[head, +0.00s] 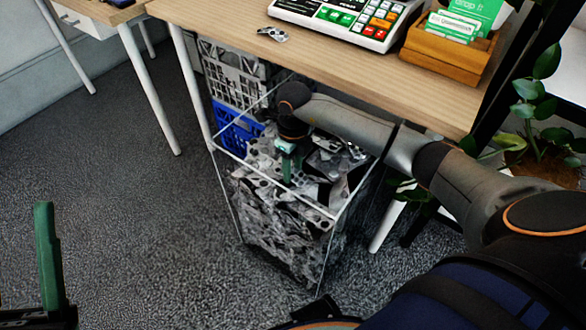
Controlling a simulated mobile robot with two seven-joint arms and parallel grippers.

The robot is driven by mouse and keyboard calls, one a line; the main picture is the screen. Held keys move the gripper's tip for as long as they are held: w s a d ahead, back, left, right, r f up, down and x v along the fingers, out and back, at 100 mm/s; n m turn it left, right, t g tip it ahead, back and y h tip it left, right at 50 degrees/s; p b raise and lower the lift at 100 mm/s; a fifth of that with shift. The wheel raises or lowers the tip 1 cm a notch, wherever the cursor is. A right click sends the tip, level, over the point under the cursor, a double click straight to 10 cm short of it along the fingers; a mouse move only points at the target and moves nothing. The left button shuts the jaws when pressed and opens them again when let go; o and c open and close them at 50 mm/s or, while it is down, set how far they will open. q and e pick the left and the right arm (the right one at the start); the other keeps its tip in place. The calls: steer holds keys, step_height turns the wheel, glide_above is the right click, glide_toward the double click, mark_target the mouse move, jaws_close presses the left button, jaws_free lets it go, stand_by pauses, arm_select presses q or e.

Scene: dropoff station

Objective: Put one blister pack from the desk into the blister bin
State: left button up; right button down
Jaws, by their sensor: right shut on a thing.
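The blister bin (250,166) is a clear-walled box with pale edges below the desk (400,82), full of silver and dark blister packs. My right gripper (287,172) reaches down inside its rim, green fingers pointing down at the packs. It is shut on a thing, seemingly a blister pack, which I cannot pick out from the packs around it. One loose blister pack (272,34) lies near the desk's front edge. My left gripper (47,265) shows only as a green finger at the lower left, away from the bin; its opening is not clear.
A blue crate (236,128) and a grey crate (232,78) stand behind the bin. A keypad device (345,20) and a wooden leaflet holder (450,48) are on the desk. A plant (540,90) stands at right. The carpet at left is clear.

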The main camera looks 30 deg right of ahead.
mark_target(293, 172)
steer(key=shift+f, duration=0.1)
steer(key=shift+c, duration=2.1)
jaws_free()
arm_select(q)
steer(key=shift+m, duration=0.4)
steer(key=r+p, duration=0.4)
steer(key=shift+s+a+r, duration=0.1)
steer(key=shift+a+r, duration=0.05)
steer(key=shift+a, duration=0.05)
arm_select(e)
step_height(293, 172, up, 12)
